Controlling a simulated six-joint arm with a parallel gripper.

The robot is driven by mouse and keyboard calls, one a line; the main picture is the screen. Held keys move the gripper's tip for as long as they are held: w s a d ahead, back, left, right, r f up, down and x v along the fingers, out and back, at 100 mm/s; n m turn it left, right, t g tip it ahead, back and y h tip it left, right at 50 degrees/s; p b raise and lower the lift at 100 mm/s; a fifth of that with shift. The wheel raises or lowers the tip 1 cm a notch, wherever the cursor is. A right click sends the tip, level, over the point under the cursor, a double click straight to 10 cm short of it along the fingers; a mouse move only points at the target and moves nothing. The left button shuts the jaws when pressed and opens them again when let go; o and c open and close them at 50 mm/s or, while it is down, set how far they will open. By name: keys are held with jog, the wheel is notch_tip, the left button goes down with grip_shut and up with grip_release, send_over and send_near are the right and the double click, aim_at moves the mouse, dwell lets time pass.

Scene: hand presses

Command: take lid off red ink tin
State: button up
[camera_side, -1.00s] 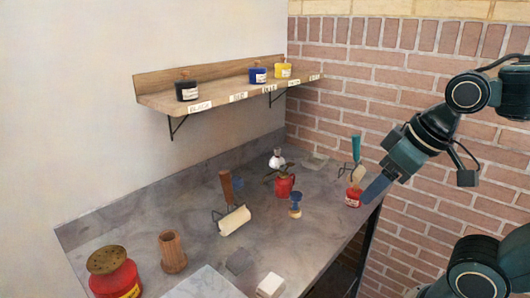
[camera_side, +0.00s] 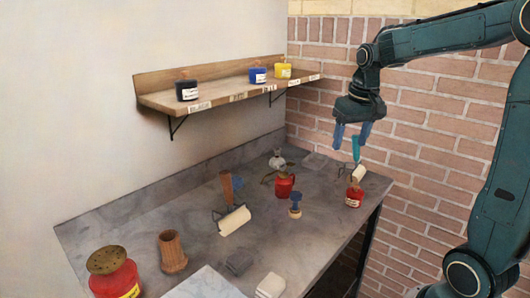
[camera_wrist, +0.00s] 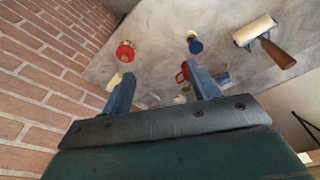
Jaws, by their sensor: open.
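The red ink tin (camera_side: 354,198), small with a pale label, stands upright near the right edge of the bench. It also shows in the wrist view (camera_wrist: 125,53), up and left of the fingers. Its top is too small to tell whether the lid is seated. My gripper (camera_side: 351,136) is open and empty, pointing down, above the bench by the tin and clearly apart from it. Its two blue fingers spread wide in the wrist view (camera_wrist: 158,72), with nothing between the tips.
A teal-handled roller (camera_side: 357,173) stands close behind the tin, its handle near my fingers. A blue-knobbed stamp (camera_side: 295,205) and a red spouted can (camera_side: 284,188) stand left. A wooden shelf (camera_side: 220,96) holds black, blue and yellow tins. A brick wall (camera_side: 420,160) lies right.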

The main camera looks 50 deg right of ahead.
jog(key=w+d+f+m+g, duration=0.1)
jog(key=d+f+m, duration=0.1)
jog(key=d+f, duration=0.35)
jog(key=w+d+f+m+g, duration=0.1)
jog(key=d+f, duration=0.1)
jog(key=d, duration=0.7)
jog(key=y, duration=0.1)
send_over(357, 186)
jog(key=shift+d+f, duration=0.1)
jog(key=shift+f, duration=4.35)
jog(key=shift+f, duration=0.1)
jog(key=shift+w+f, duration=0.15)
jog(key=shift+f, duration=2.35)
grip_shut()
